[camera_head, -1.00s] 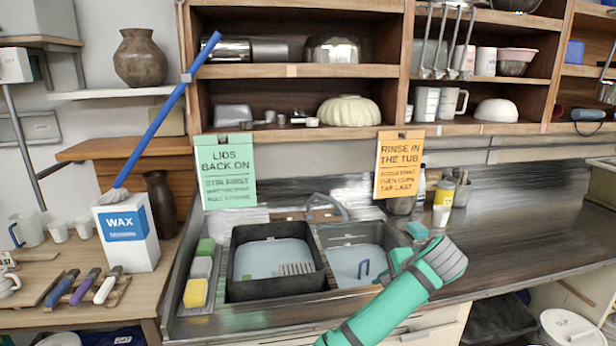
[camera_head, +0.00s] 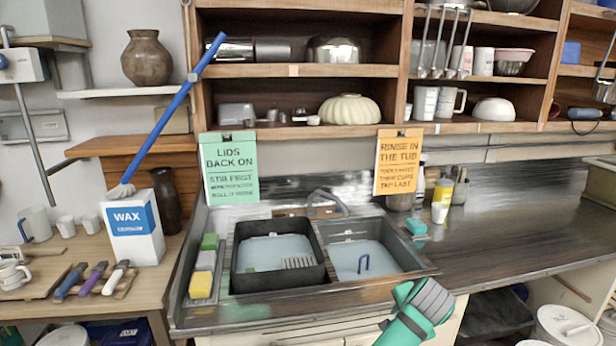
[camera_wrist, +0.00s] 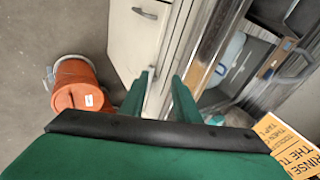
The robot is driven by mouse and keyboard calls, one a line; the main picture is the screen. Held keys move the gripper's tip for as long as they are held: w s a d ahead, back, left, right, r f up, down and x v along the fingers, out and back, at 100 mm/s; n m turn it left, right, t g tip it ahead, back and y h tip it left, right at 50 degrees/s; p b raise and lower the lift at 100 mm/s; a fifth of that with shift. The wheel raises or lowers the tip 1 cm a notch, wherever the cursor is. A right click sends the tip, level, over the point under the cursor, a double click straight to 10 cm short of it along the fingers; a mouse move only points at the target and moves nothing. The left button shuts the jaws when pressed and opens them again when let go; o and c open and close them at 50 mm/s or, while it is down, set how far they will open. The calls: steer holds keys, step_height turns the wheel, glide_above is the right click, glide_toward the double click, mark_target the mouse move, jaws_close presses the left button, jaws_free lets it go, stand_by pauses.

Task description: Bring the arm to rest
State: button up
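My gripper (camera_wrist: 162,76) shows in the wrist view as two green fingers standing apart. Nothing is between them; the steel counter edge and a white cabinet front show beyond the gap. In the head view, my green arm with its grey ribbed part (camera_head: 432,298) is at the lower right, in front of the counter's front edge. The fingers cannot be made out clearly there.
The sink's black tub (camera_head: 318,276) and right basin (camera_head: 395,240) lie left of my arm. The steel counter (camera_head: 520,230) is mostly clear. An orange bucket (camera_wrist: 72,82) stands on the floor. A white wax box (camera_head: 133,245) stands on the left table.

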steer(key=s+d+f+n+h, duration=0.2)
steer(key=s+d+f+h, duration=0.15)
steer(key=s+f, duration=0.2)
steer(key=s+d+f+n+h, duration=0.1)
steer(key=s+d+f+h, duration=0.1)
steer(key=s+d+f, duration=0.3)
steer(key=s+a+f+n+t, duration=0.4)
steer(key=s+a+f+n, duration=0.25)
steer(key=s+f, duration=0.2)
steer(key=s+a+f+n+t+y, duration=0.1)
steer(key=s+a+n+t+y, duration=0.3)
steer(key=s+a, duration=1.25)
steer(key=s+a+r+y, duration=0.1)
steer(key=s+a+r, duration=0.3)
steer(key=s, duration=0.4)
steer(key=s+a+r+n+y, duration=0.1)
steer(key=s+a+r, duration=0.4)
steer(key=s, duration=0.3)
steer(key=shift+s+a+r, duration=0.15)
steer(key=shift+s+a, duration=0.05)
steer(key=shift+a, duration=0.45)
steer(key=shift+n, duration=0.25)
